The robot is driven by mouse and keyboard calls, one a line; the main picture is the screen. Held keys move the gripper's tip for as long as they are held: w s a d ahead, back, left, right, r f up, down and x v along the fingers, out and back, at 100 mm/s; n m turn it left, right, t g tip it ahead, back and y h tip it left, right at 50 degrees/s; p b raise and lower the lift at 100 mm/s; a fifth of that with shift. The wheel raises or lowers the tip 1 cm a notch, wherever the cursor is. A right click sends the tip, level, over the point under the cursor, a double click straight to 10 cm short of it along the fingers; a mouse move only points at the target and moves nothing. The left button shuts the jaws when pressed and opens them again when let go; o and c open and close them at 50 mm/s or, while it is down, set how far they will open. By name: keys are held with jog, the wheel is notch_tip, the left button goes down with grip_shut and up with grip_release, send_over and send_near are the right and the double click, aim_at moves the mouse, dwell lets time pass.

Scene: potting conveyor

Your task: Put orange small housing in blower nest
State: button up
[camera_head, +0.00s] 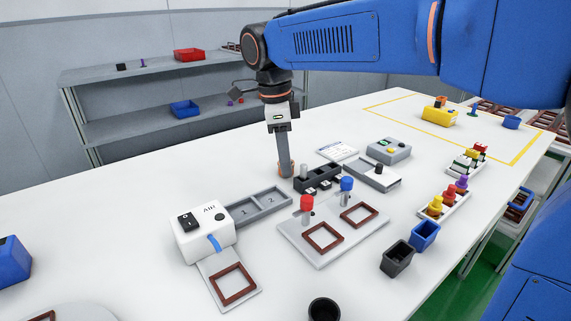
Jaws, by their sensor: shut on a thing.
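My gripper (285,168) points down over the far side of the white table, behind the black rack. I cannot tell whether the housing touches the table. The blower (203,232) is a white box marked AIR, with a black switch and a blue nozzle, at the left front. Its nest (232,284) is a dark red-brown square frame on a grey plate in front of the blower. The nest looks empty.
A grey tray (259,205) numbered 1 and 2 lies between gripper and blower. A plate (332,241) with two brown frames and red and blue knobs is to its right. The black rack (317,178) is close beside my gripper. Black and blue bins (398,257) stand front right.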

notch_tip(320, 180, up, 10)
jog(key=shift+f, duration=0.15)
dwell(0.3)
